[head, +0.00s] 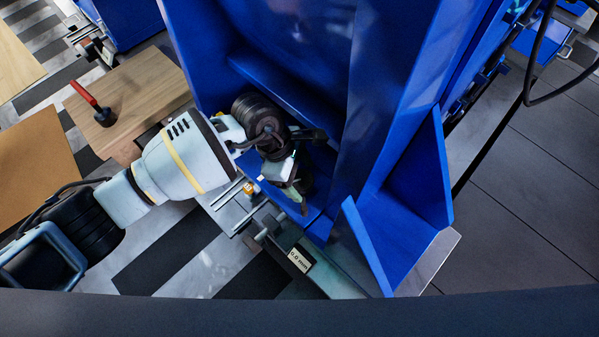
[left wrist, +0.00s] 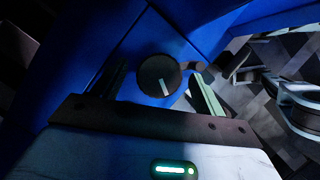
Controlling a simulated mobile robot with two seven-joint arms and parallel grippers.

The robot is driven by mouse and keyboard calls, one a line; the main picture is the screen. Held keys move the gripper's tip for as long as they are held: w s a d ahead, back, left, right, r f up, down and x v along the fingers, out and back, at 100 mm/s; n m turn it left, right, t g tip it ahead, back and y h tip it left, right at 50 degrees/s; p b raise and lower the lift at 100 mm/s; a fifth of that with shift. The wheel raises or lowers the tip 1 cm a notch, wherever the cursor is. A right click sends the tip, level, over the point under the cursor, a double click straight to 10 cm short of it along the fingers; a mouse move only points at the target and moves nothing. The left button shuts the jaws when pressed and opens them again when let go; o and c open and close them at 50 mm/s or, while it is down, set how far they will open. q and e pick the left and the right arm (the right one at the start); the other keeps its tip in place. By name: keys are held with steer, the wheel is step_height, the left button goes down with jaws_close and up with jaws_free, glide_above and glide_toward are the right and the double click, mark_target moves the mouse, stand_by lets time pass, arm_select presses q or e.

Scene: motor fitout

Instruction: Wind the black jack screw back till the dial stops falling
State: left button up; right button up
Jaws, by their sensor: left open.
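The black jack screw's round head (left wrist: 158,77) shows in the left wrist view as a dark disc with a pale mark across it, in front of a blue wall. My left gripper (left wrist: 160,88) is open, with one finger on each side of the head. I cannot tell whether either finger touches it. In the head view my left gripper (head: 293,188) reaches down into the blue motor frame (head: 395,100) and hides the screw. A small readout (head: 300,260) on the base rail appears to say 0.0 mm. My right gripper is not in view.
Grey bolts and a bracket (head: 266,229) sit on the rail close below my left gripper. A blue gusset (head: 410,190) stands to its right. Black cables hang at the upper right.

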arm_select(q)
steer(key=c, duration=0.9)
steer(key=shift+c, duration=0.4)
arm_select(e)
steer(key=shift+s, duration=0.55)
